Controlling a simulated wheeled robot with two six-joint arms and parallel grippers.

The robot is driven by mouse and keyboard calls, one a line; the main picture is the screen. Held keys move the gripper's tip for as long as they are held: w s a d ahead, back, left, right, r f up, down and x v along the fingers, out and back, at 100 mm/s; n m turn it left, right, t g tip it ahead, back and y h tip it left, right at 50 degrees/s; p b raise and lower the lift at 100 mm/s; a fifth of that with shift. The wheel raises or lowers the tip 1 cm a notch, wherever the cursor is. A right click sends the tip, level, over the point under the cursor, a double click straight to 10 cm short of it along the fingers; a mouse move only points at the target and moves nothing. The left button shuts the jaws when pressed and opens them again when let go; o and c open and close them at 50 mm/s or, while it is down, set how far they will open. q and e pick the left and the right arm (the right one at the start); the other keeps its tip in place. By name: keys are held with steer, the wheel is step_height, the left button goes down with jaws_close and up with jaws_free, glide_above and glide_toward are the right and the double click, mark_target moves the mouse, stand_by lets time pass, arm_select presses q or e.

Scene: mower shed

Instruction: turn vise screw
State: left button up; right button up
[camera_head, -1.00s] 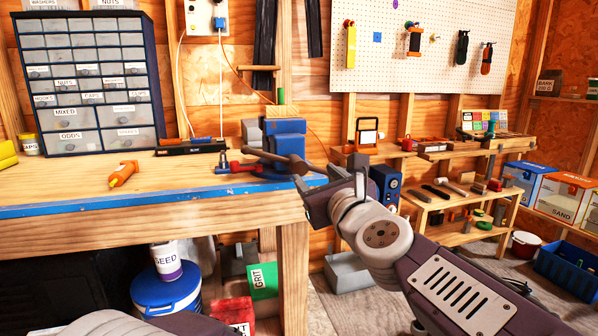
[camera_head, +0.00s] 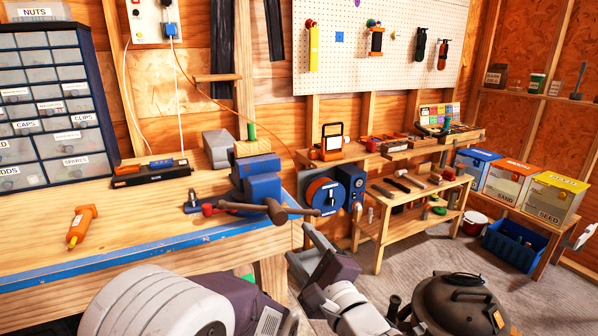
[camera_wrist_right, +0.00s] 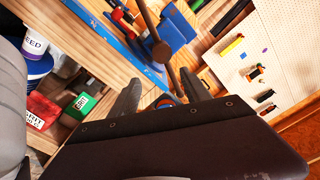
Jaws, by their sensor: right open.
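The blue vise (camera_head: 262,182) is fixed at the right end of the wooden bench. Its brown handle bar (camera_head: 240,207) runs roughly level through the screw head (camera_head: 277,211) on the front. My right gripper (camera_head: 309,252) is open and empty, below and to the right of the bar's right end, apart from it. In the right wrist view the vise (camera_wrist_right: 178,30) is at the top. The screw head (camera_wrist_right: 161,52) and bar lie ahead of the two spread fingers (camera_wrist_right: 160,95), with the bar's near end pointing between them. My left gripper is out of view; only its arm shows at bottom left.
The blue bench edge (camera_head: 150,253) lies left of my right gripper. An orange screwdriver-like tool (camera_head: 82,225) lies on the bench. A blue-faced reel (camera_head: 325,196) stands behind the vise's right side. A dark round canister (camera_head: 455,303) is on the floor at right.

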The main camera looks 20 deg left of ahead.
mark_target(280, 219)
steer(key=w+a, duration=0.1)
steer(key=a, duration=0.1)
steer(key=w+a+r+p, duration=0.1)
steer(key=w+a, duration=0.1)
steer(key=a, duration=0.1)
steer(key=w+a+r, duration=0.1)
steer(key=a, duration=0.1)
steer(key=shift+w+a+r, duration=0.15)
steer(key=shift+w+a, duration=0.2)
steer(key=shift+a, duration=0.05)
jaws_close()
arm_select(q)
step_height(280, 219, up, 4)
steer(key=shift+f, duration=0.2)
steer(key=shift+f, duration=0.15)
arm_select(e)
steer(key=shift+n+g, duration=0.3)
steer(key=shift+n, duration=0.1)
